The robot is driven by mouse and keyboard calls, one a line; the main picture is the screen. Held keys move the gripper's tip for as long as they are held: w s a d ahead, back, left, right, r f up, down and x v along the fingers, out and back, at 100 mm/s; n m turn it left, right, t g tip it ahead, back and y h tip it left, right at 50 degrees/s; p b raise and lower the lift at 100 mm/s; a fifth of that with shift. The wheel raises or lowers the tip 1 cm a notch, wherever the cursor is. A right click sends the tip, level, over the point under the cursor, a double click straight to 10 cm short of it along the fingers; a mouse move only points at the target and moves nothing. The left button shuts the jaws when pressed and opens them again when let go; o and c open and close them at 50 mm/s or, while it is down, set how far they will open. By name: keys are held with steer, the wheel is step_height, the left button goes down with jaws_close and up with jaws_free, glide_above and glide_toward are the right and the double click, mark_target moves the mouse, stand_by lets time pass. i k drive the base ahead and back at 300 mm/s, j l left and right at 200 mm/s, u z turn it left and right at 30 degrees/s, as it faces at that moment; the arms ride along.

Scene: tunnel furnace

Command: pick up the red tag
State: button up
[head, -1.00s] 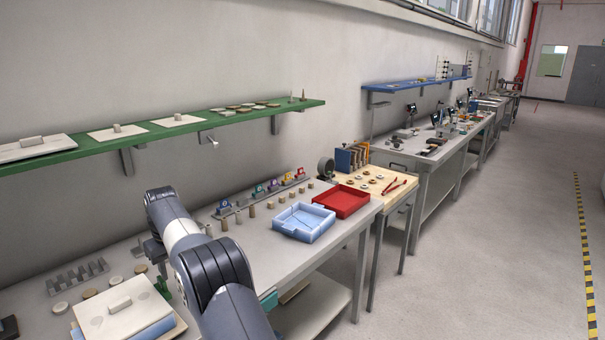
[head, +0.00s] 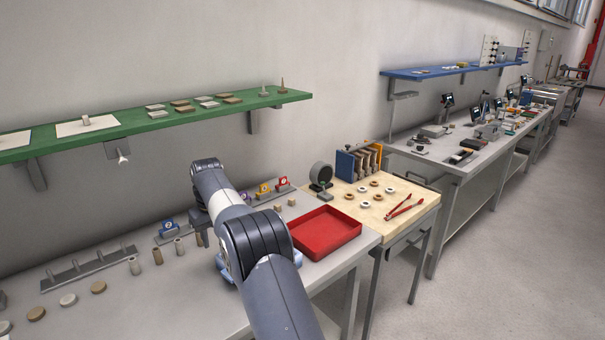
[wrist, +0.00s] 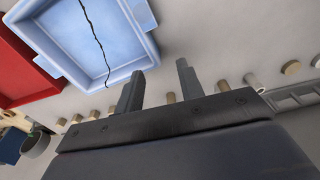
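The red tag (head: 282,183) stands at the right end of a low grey rack along the back of the grey bench in the head view. A yellow tag (head: 264,190), a purple tag (head: 243,197) and a blue tag (head: 168,229) stand to its left in the same row. My gripper (head: 201,238) is over the bench, left of the red tag in the head view and partly hidden by my arm. In the wrist view my gripper (wrist: 158,82) is open, with nothing between its two fingers. I cannot make out the red tag in the wrist view.
A red tray (head: 325,232) stands on the bench's right part. A light blue tray (wrist: 95,45) with a dark line lies beside it, mostly hidden by my arm in the head view. Several small cylinders (head: 157,257) line the bench. A green shelf (head: 150,126) hangs above.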

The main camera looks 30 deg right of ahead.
mark_target(282, 180)
steer(key=i+l, duration=0.1)
steer(key=l, duration=0.25)
steer(key=i+l, duration=0.15)
steer(key=l, duration=0.2)
steer(key=i+l, duration=0.1)
steer(key=l, duration=0.3)
steer(key=i+l, duration=0.15)
steer(key=l, duration=0.2)
steer(key=i+l, duration=0.1)
steer(key=l, duration=0.25)
steer(key=i+l, duration=0.1)
steer(key=i, duration=0.25)
steer(key=i+l, duration=0.15)
steer(key=i, duration=0.15)
